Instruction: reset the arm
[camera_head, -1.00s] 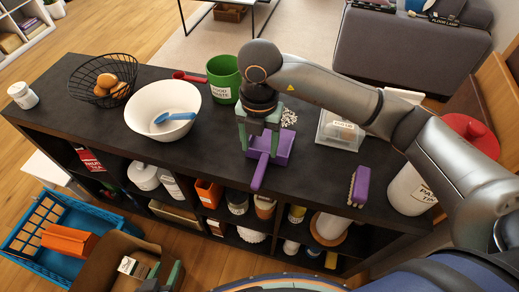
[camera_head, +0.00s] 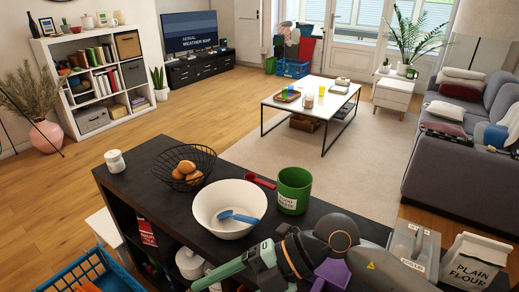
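My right arm comes in from the lower right, and its wrist lies over the front of the dark shelf top (camera_head: 150,190). My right gripper (camera_head: 232,270) points left at the bottom edge, with a green finger showing. I cannot tell whether it is open or shut, and I see nothing held in it. A purple dustpan (camera_head: 331,272) shows partly behind the wrist. My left gripper is not in view.
On the shelf top stand a white bowl (camera_head: 228,198) with a blue brush, a green bin (camera_head: 294,190), a wire basket (camera_head: 181,165) of brown eggs, a white jar (camera_head: 115,161), a clear container (camera_head: 412,248) and a flour bag (camera_head: 473,262). A blue crate (camera_head: 92,268) is lower left.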

